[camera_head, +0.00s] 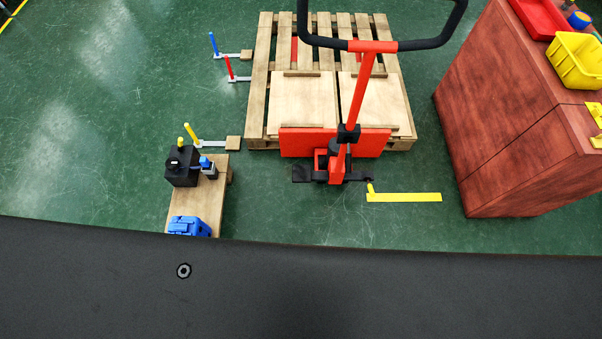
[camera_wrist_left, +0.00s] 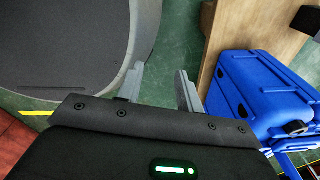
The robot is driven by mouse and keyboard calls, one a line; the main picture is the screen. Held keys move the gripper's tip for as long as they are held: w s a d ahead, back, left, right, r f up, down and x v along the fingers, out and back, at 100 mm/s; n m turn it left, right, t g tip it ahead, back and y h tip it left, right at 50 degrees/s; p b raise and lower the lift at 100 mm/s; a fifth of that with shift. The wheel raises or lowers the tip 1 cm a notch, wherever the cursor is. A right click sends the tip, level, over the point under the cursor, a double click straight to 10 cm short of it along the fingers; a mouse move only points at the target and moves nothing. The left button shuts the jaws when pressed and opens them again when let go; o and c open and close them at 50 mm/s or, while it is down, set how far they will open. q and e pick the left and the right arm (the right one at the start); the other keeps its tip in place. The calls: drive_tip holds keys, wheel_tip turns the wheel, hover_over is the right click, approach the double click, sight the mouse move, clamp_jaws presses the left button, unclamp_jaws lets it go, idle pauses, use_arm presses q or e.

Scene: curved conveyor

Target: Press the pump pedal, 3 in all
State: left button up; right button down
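A red pallet jack (camera_head: 360,110) with a black loop handle stands in front of a wooden pallet (camera_head: 257,95) in the head view. At its foot a black bar (camera_head: 352,178) runs out to the right, with a small yellow piece (camera_head: 370,188) at its end; I cannot tell for sure whether this is the pump pedal. My left gripper (camera_wrist_left: 160,88) shows only in the wrist view. Its two grey fingers are apart with nothing between them. It is beside a blue case (camera_wrist_left: 255,95), not touching the jack. My right gripper is not in view.
A low wooden stand (camera_head: 208,200) holds a black device (camera_head: 182,166) and the blue case (camera_head: 188,227). Several coloured levers stand left of the pallet. A yellow floor strip (camera_head: 405,197) lies right of the jack. A red-brown cabinet (camera_head: 505,120) stands at right. Green floor between is clear.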

use_arm(q)
clamp_jaws()
idle(1.5)
